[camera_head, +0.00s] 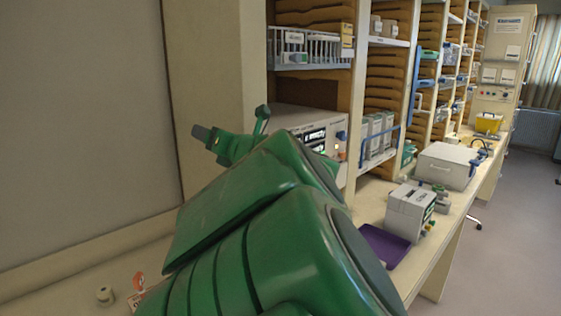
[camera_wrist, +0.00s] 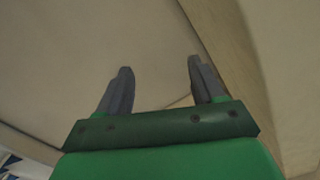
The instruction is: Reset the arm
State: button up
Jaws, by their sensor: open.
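My green arm fills the middle of the head view, folded above the counter. My gripper (camera_wrist: 160,84) shows in the wrist view with its two grey fingers apart and nothing between them. In the head view my gripper (camera_head: 228,122) is partly seen, raised above the counter at the left of a grey instrument. A plain pale wall surface lies beyond the fingers in the wrist view. Whether the fingers touch it, I cannot tell.
The counter (camera_head: 437,262) bears a purple tray (camera_head: 386,246), a grey device (camera_head: 410,211) and a pale box (camera_head: 446,166). Loaded shelves (camera_head: 386,85) stand behind. The floor (camera_head: 511,230) at right is clear.

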jog(key=w+d+m+t+h, duration=0.1)
jog(key=d+m+t+h, duration=0.3)
jog(key=d+m+h, duration=0.8)
jog(key=s+d+f+m+g+h, duration=0.1)
jog(key=s+d+f+m+g, duration=0.2)
jog(key=d+f+m, duration=0.5)
jog(key=s+d+f+m+g+h, duration=0.1)
jog(key=s+d+f+m+g, duration=0.15)
jog(key=d+f, duration=0.5)
jog(key=s+d+f+m+g, duration=0.3)
jog(key=s+f+m+g, duration=0.5)
jog(key=s+f, duration=0.65)
jog(key=s+r+m+g+y, duration=0.1)
jog(key=s+m+g, duration=0.4)
jog(key=s, duration=1.8)
jog(key=m, duration=0.3)
jog(key=shift+r, duration=0.15)
jog(key=shift+a+g, duration=0.1)
jog(key=shift+g, duration=0.15)
